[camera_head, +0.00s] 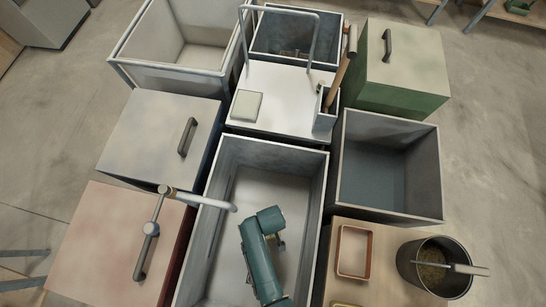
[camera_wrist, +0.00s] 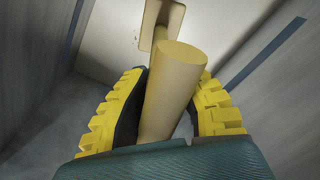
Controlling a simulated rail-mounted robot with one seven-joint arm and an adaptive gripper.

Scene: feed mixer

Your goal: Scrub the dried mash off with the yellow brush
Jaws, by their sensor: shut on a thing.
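In the wrist view, my gripper (camera_wrist: 168,100), with ribbed yellow fingers, is shut around the thick tan-yellow handle of the yellow brush (camera_wrist: 178,75). In the head view, my teal arm reaches down into the long grey trough (camera_head: 214,200) and hides the gripper and most of the brush.
Grey trough walls stand close on both sides. A curved metal pipe (camera_head: 200,199) juts over the left rim. An empty grey bin (camera_head: 345,165), a red-rimmed tray (camera_head: 341,250) and a bucket of feed (camera_head: 408,262) are to the right. A white-topped unit (camera_head: 290,95) stands behind.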

